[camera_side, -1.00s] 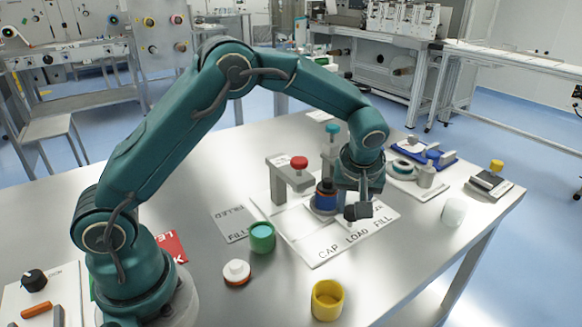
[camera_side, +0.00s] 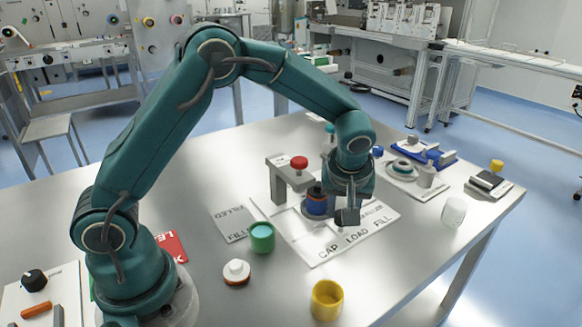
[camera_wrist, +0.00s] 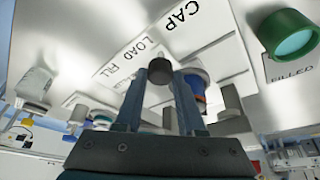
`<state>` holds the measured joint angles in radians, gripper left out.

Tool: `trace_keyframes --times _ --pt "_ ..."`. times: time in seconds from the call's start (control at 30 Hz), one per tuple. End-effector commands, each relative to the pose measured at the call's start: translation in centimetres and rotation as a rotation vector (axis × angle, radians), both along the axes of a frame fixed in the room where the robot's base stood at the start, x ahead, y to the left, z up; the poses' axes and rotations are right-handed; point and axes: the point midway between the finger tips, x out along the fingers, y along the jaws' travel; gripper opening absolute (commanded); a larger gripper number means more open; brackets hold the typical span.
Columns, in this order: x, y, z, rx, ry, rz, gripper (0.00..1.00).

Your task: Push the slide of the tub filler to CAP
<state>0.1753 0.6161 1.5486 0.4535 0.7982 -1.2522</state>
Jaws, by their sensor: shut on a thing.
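My gripper (camera_side: 347,214) points down over the front of the white filler plate (camera_side: 310,256), which is marked CAP, LOAD and FILL from left to right. Its fingers are shut on a dark round knob (camera_wrist: 159,68), seen between the fingertips in the wrist view. A blue tub (camera_side: 316,206) with a dark top sits in a grey round holder just left of the gripper, near the grey bracket with a red knob (camera_side: 299,162) above the CAP side. The tub also shows beside the right finger in the wrist view (camera_wrist: 198,78).
A green tub (camera_side: 262,238) stands by the FILLED mat (camera_side: 232,222). A white-and-orange part (camera_side: 236,272) and a yellow cup (camera_side: 327,301) are in front. A white cup (camera_side: 453,212) is at the right.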

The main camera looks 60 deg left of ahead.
Motion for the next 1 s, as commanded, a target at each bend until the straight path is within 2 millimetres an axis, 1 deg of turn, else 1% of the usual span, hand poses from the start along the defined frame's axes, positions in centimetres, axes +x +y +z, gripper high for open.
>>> trace_keyframes --times 0.2,0.4,0.53,0.8,0.83,0.87,0.9,1.0 --pt "-3.0 -0.1 0.2 -0.002 -0.004 -0.003 0.00" --pt "-4.9 -0.1 0.2 -0.002 -0.006 -0.003 0.00" --pt "-5.3 -0.1 0.1 -0.003 -0.004 -0.001 0.00" --pt "-5.5 0.0 0.0 0.000 0.004 0.002 0.00" --pt "-5.5 0.0 0.0 0.000 0.004 0.002 0.50" --pt "-5.6 0.0 0.0 0.001 0.005 0.003 0.62" --pt "-5.5 0.0 0.0 0.000 0.005 0.002 0.69" --pt "-5.5 0.0 0.0 0.001 0.003 0.001 0.69"
